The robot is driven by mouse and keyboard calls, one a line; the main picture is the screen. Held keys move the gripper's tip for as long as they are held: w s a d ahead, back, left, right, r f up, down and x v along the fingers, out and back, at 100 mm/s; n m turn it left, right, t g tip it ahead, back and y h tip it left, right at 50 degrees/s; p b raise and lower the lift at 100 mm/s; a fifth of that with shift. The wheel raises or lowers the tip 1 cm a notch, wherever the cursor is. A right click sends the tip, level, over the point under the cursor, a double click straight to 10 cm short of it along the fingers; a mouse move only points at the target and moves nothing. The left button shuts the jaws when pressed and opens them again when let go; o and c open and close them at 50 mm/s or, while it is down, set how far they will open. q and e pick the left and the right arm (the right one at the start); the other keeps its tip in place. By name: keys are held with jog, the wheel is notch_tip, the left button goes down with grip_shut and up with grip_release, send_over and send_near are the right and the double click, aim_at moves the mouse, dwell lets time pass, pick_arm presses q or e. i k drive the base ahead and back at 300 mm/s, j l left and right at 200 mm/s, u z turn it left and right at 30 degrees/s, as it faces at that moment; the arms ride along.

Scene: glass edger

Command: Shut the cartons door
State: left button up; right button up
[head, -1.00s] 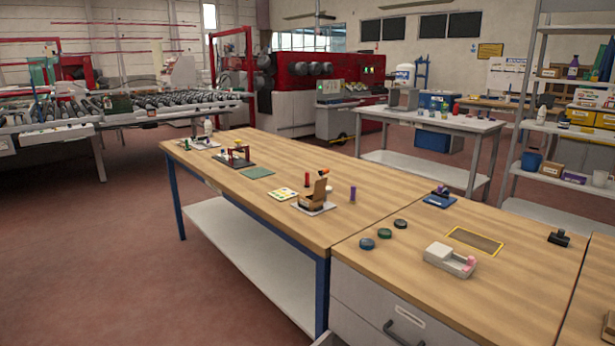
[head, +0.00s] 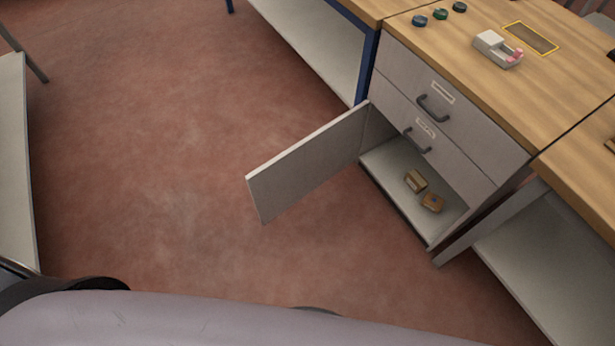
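A light grey cabinet door (head: 305,168) stands wide open below two drawers. It is hinged at the left side of the opening and swings out over the floor toward the left. Inside the open compartment (head: 385,180) two small brown cartons, one (head: 415,181) behind the other (head: 432,203), sit on the bottom panel. The door's inner or outer label is not visible, and its handle does not show. Neither of my grippers is in the head view.
Two closed drawers, the upper (head: 415,95) and the lower (head: 400,125), have dark handles. The wooden worktop (head: 480,70) above holds round dark pucks and a white dispenser (head: 497,48). The red floor (head: 150,150) before the door is clear. A pale bench (head: 15,160) edges the left.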

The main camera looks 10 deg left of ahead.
aim_at(275, 186)
jog(key=k+z, duration=0.1)
jog(key=z, duration=0.3)
jog(key=k+z, duration=0.15)
jog(key=z, duration=0.2)
jog(key=k+l+z, duration=0.1)
jog(key=z, duration=0.3)
jog(key=j+z, duration=0.35)
jog(key=j, duration=0.25)
jog(key=j+z, duration=0.3)
jog(key=j, duration=0.3)
jog(key=k+j+z, duration=0.15)
jog(key=j+z, duration=0.2)
jog(key=j, duration=0.25)
jog(key=k+j, duration=0.1)
jog(key=j, duration=0.35)
jog(key=k+j, duration=0.1)
jog(key=j, duration=0.3)
jog(key=k+j, duration=0.1)
jog(key=j, duration=0.35)
jog(key=k+j, duration=0.1)
jog(key=j, duration=0.3)
jog(key=k+j, duration=0.15)
jog(key=j, duration=0.3)
jog(key=k+j, duration=0.1)
jog(key=j, duration=0.35)
